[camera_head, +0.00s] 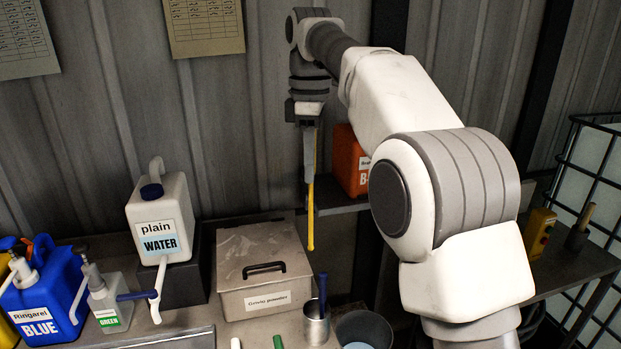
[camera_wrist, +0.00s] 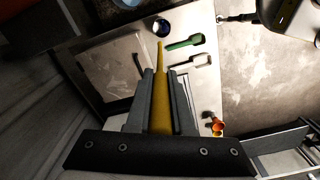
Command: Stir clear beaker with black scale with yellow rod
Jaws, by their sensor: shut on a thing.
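My gripper (camera_head: 309,172) is shut on the yellow rod (camera_head: 311,225), which hangs nearly upright with its lower end free. In the wrist view my gripper (camera_wrist: 160,76) has the yellow rod (camera_wrist: 161,58) between its two grey fingers. The rod tip is in the air in front of and above the steel box, touching nothing that I can make out. I cannot pick out a clear beaker with black scale in either view.
A steel powder box (camera_head: 265,300) with a black handle stands below. Beside it are a metal cup (camera_head: 316,327) with a blue handle and a dark bowl (camera_head: 364,328). Jugs labelled water (camera_head: 161,215) and blue (camera_head: 48,290) stand left. A red-orange can (camera_head: 349,160) stands behind.

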